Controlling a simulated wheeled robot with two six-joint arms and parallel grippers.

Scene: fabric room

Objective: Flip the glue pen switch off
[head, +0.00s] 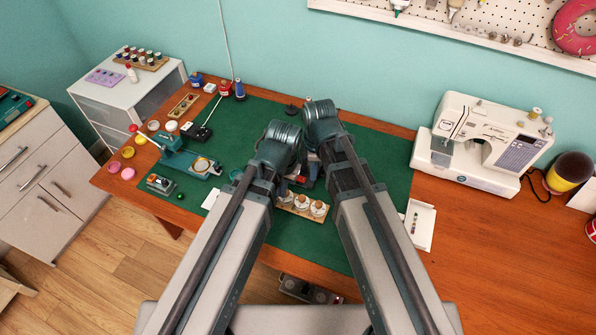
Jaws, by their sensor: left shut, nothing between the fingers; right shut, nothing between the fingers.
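I cannot surely pick out the glue pen or its switch at this size. A slim pale rod on a dark base (200,131) lies at the left of the green mat (256,112) and may be the pen. A small grey box (159,183) sits near the mat's left front; I cannot tell if it has a switch. My two arms reach over the mat from the bottom, their upper joints close together. Both grippers are hidden behind the arms, as is part of the mat between and behind them.
A teal press (184,158) with a red-knobbed lever stands on the left. A wooden rack (303,206) with round white-topped items is between my arms. The sewing machine (483,143) stands right, with bare table (480,240) before it. A white drawer unit (130,90) is back left.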

